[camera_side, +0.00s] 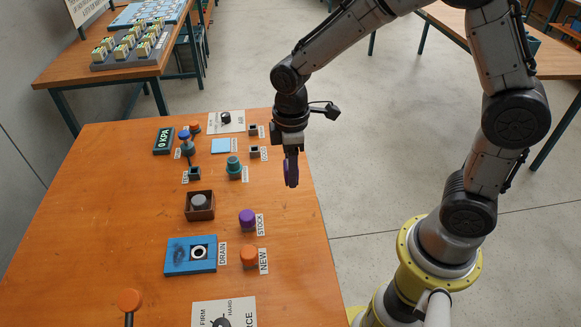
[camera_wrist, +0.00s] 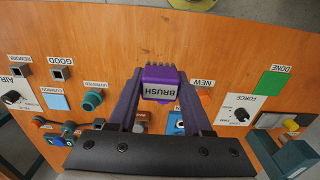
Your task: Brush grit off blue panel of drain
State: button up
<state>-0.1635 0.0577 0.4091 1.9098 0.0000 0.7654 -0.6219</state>
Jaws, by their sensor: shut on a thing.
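My gripper (camera_side: 291,180) is shut on a purple block-shaped brush. The brush (camera_wrist: 160,84), labelled BRUSH, sits between my two fingers in the wrist view, its dark bristles pointing to the picture's top. In the side view my gripper is held above the table's right edge, well apart from the drain. The blue drain panel (camera_side: 176,266) lies on the table at lower left of my gripper. A dark grit smudge (camera_side: 180,250) covers its left part, beside a white ring with a black hole (camera_side: 199,252). In the wrist view the panel (camera_wrist: 177,124) is mostly hidden behind my gripper.
A purple STOCK knob (camera_side: 247,217) and an orange NEW knob (camera_side: 249,255) stand right of the drain. A brown box (camera_side: 200,212) with a grey piece is behind it. A FORCE dial plate (camera_side: 224,313) is in front. The table's left side is mostly clear.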

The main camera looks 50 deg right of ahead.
jog(key=shift+c, duration=0.5)
jog(key=shift+s+r+m, duration=0.1)
jog(key=shift+m, duration=0.2)
jog(key=w+a+r+m, duration=0.2)
jog(key=w+a+r, duration=0.1)
jog(key=w, duration=0.3)
jog(key=n, duration=0.3)
send_over(176, 269)
notch_tip(176, 269, down, 7)
jog(key=shift+f, duration=3.15)
jog(key=shift+w+d+f, duration=0.55)
jog(key=shift+w+f, duration=0.1)
jog(key=shift+f, duration=0.05)
grip_shut()
jog(key=shift+w+d, duration=2)
jog(key=shift+d, duration=0.05)
jog(key=shift+s+a, duration=2.6)
notch_tip(176, 269, up, 8)
